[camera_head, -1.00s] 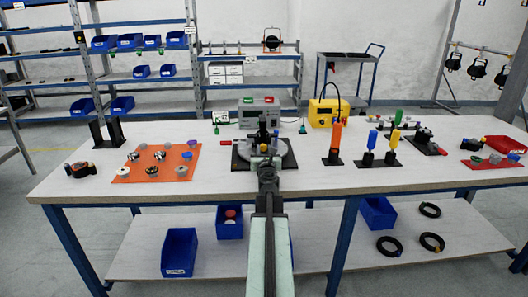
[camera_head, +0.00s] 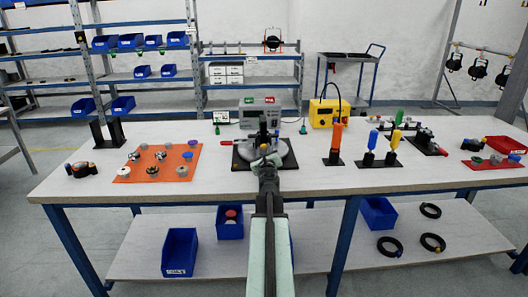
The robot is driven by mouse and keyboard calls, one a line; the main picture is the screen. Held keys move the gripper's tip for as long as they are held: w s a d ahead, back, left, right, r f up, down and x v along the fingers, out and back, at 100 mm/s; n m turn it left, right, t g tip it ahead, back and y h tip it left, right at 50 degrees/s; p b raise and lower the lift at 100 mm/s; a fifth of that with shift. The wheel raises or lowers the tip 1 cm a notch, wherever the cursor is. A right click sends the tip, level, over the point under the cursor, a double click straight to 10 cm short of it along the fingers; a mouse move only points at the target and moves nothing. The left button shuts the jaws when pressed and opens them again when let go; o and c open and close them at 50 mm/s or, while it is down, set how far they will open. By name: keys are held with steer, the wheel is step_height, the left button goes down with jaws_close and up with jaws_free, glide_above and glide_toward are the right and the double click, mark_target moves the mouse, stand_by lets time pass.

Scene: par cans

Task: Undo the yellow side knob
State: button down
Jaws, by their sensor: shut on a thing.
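A round grey fixture (camera_head: 285,158) sits on a black base plate at the middle of the table. A red-ended handle (camera_head: 226,142) sticks out on its left and a dark post stands on it. My gripper (camera_head: 263,158) is at the fixture's near side, in front of its middle, shut at the spot of the yellow side knob.
An orange mat (camera_head: 124,177) with several knobs lies to the left. An orange-handled tool (camera_head: 336,137) and blue and yellow-handled tools (camera_head: 391,149) stand to the right. A grey power unit (camera_head: 258,110) and a yellow box (camera_head: 325,114) stand behind. The table front is bare.

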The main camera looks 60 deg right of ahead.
steer(key=shift+d, duration=0.1)
steer(key=c, duration=1.1)
jaws_free()
